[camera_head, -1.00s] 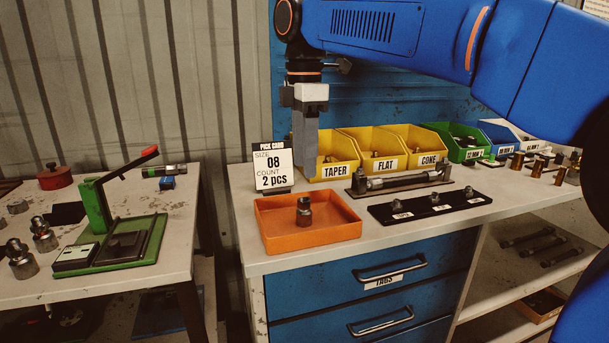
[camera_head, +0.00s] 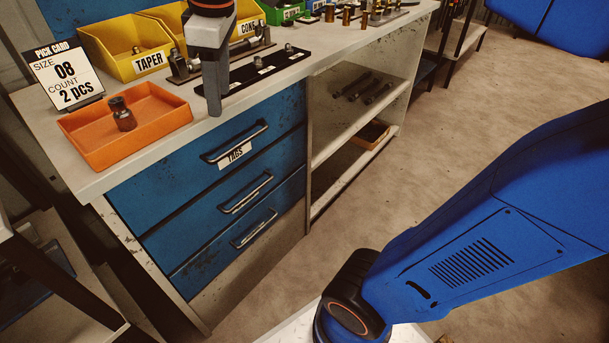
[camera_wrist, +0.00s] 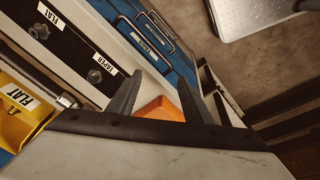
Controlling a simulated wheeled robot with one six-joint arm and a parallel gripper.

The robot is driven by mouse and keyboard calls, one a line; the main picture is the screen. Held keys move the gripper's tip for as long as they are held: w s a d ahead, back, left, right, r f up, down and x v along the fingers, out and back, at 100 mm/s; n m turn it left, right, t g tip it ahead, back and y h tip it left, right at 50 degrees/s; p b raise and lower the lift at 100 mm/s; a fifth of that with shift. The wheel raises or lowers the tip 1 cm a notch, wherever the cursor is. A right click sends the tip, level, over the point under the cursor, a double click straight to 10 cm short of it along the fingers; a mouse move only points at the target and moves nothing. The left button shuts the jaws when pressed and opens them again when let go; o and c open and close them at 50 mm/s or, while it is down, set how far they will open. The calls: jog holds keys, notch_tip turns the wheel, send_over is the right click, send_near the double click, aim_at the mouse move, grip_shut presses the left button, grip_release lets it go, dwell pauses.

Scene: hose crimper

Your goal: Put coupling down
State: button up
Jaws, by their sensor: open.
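A dark metal coupling (camera_head: 121,114) stands in the orange tray (camera_head: 92,143), near its middle. My gripper (camera_head: 214,108) points down to the right of the tray, by the worktop's front edge, apart from the coupling. In the wrist view my gripper's two fingers (camera_wrist: 160,76) are spread with nothing held between them. Part of the orange tray (camera_wrist: 160,109) shows between the fingers there; the coupling is not visible in that view.
The pick card (camera_head: 67,75) reads size 08, count 2 pcs. Yellow bins (camera_head: 121,49) stand behind. A black strip (camera_head: 262,73) with small labelled parts lies right of my gripper. Drawers with handles (camera_head: 238,142) are below. Open floor lies to the right.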

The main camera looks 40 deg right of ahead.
jog(key=s+d+f+m+t, duration=0.1)
jog(key=s+d+f+m, duration=0.4)
jog(key=f, duration=0.4)
jog(key=s+d+f+m+t, duration=0.1)
jog(key=s+d+f+m, duration=0.4)
jog(key=s+f, duration=0.3)
jog(key=shift+d+f+m+h, duration=0.15)
jog(key=shift+f+m+h, duration=0.2)
jog(key=shift+f, duration=0.35)
jog(key=shift+s+d, duration=0.1)
